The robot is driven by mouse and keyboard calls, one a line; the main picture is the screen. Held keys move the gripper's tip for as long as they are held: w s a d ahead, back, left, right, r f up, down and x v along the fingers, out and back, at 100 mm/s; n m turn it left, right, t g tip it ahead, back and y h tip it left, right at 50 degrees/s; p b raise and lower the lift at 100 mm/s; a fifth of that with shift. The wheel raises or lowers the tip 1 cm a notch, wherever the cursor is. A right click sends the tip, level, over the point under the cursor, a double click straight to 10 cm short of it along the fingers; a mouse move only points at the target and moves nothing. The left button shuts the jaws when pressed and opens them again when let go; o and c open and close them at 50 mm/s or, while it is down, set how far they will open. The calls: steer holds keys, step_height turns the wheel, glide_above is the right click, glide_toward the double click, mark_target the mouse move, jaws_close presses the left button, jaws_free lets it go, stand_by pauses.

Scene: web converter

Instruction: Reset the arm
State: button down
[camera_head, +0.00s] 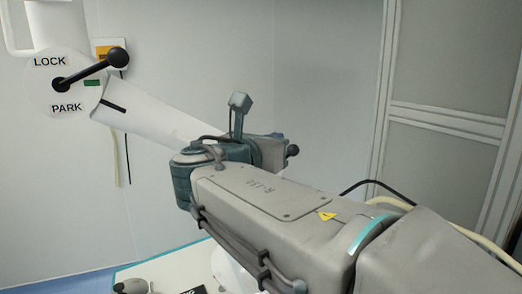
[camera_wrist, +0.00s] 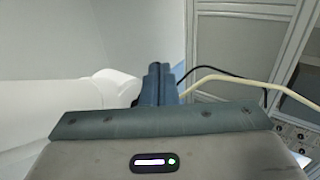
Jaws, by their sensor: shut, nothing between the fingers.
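The white jointed arm (camera_head: 150,118) slopes down to the right from a round joint (camera_head: 40,92) marked LOCK and PARK. A black lever (camera_head: 90,70) on this joint points right and slightly up, with a green mark just below it. The arm's lower end passes behind my own arm. A black knob (camera_head: 292,150) shows just beyond my wrist; I cannot tell what it belongs to. My gripper (camera_wrist: 158,72) is shut and empty in the wrist view, with a white cylindrical part (camera_wrist: 85,92) close to its left. In the head view my wrist hides the fingers.
A white table top with a teal edge (camera_head: 165,257) is at the bottom, with a small black-knobbed part (camera_head: 130,286) on it. A grey panelled cabinet (camera_head: 440,150) stands at right. Black and cream cables (camera_wrist: 225,76) run right of my gripper.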

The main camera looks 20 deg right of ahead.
steer(key=shift+s+a+r, duration=0.45)
steer(key=shift+s+r, duration=0.05)
steer(key=shift+s, duration=0.15)
steer(key=s+d+f+m+g+y, duration=0.1)
steer(key=s+f+m+g+y, duration=0.35)
steer(key=f+m, duration=0.65)
steer(key=s+d+f+m+g+y, duration=0.1)
steer(key=s+f+m+g+y, duration=0.35)
steer(key=f, duration=1.05)
steer(key=s+a+f+m+y, duration=0.3)
steer(key=s+f+m, duration=0.3)
steer(key=m, duration=0.5)
steer(key=shift+s+a+f+y, duration=0.4)
steer(key=shift+a+f, duration=0.15)
steer(key=shift+a, duration=0.3)
steer(key=shift+a, duration=0.1)
